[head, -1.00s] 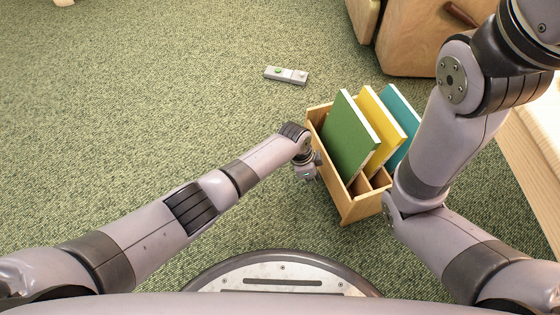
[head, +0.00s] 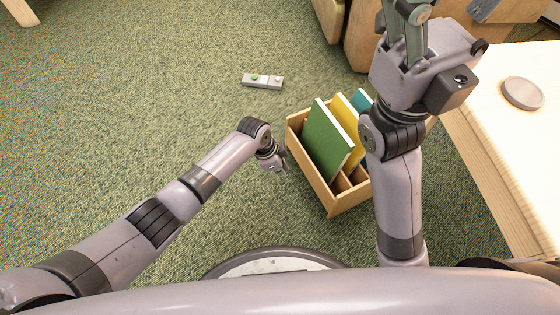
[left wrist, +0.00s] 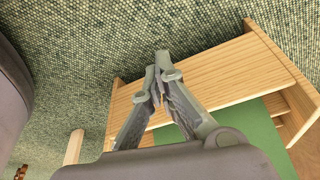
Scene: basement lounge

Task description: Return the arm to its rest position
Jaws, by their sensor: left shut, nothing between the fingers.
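My left arm reaches in from the left in the head view, and its gripper (head: 275,162) is beside the left wall of a wooden box. In the left wrist view the left gripper (left wrist: 160,72) is shut and empty, with its fingertips in front of the box (left wrist: 215,75). My right arm rises on the right of the head view. Its gripper (head: 408,35) is at the top edge, partly cut off, and its finger opening is unclear.
The wooden box (head: 318,192) holds a green book (head: 325,140), a yellow book (head: 350,118) and a teal book (head: 362,100). A grey remote (head: 262,81) lies on the carpet. A light wooden table (head: 500,140) with a round grey disc (head: 523,93) stands right. Carpet at left is clear.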

